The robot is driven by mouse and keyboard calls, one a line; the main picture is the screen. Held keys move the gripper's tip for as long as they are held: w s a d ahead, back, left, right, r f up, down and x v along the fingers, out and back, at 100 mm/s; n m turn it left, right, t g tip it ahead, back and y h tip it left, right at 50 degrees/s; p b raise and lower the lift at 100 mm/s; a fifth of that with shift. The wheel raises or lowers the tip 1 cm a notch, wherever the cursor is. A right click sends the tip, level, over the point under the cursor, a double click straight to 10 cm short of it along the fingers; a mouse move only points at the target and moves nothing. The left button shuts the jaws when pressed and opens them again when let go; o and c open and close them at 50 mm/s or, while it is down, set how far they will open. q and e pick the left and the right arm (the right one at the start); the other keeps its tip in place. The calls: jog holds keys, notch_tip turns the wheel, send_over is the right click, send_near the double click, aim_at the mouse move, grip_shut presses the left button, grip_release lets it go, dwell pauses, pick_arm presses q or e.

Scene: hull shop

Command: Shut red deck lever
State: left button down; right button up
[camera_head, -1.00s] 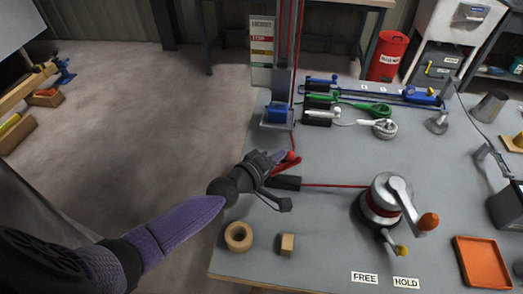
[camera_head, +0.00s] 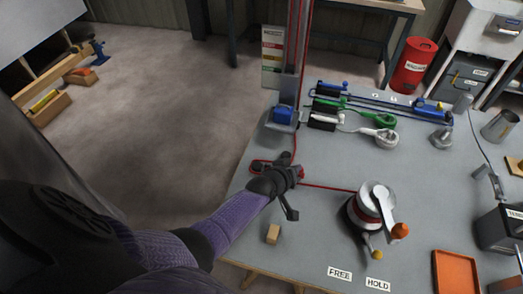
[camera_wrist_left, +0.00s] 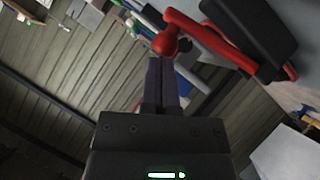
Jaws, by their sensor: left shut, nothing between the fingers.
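The red deck lever (camera_wrist_left: 212,38) shows in the left wrist view as a red arm with a round red knob (camera_wrist_left: 165,43), joined to a black body (camera_wrist_left: 252,28). My left gripper (camera_wrist_left: 162,62) is shut and empty, its fingertips close by the knob. I cannot tell whether they touch it. In the head view my left gripper (camera_head: 287,160) is over the lever's place near the table's left edge and hides most of it. My right gripper is not in view.
A winch (camera_head: 371,208) with an orange-knobbed crank stands to the right, with a red rope leading to it. Green (camera_head: 372,120) and blue fittings lie behind. A wooden block (camera_head: 272,234) and an orange tray (camera_head: 456,272) are nearer the front edge.

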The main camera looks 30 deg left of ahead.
pick_arm(q)
jog(key=shift+w+d+f+b, duration=0.15)
jog(key=shift+d+f+b, duration=0.25)
jog(key=shift+f, duration=0.3)
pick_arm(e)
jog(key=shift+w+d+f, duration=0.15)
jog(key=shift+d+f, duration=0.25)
pick_arm(q)
jog(key=shift+f, duration=0.15)
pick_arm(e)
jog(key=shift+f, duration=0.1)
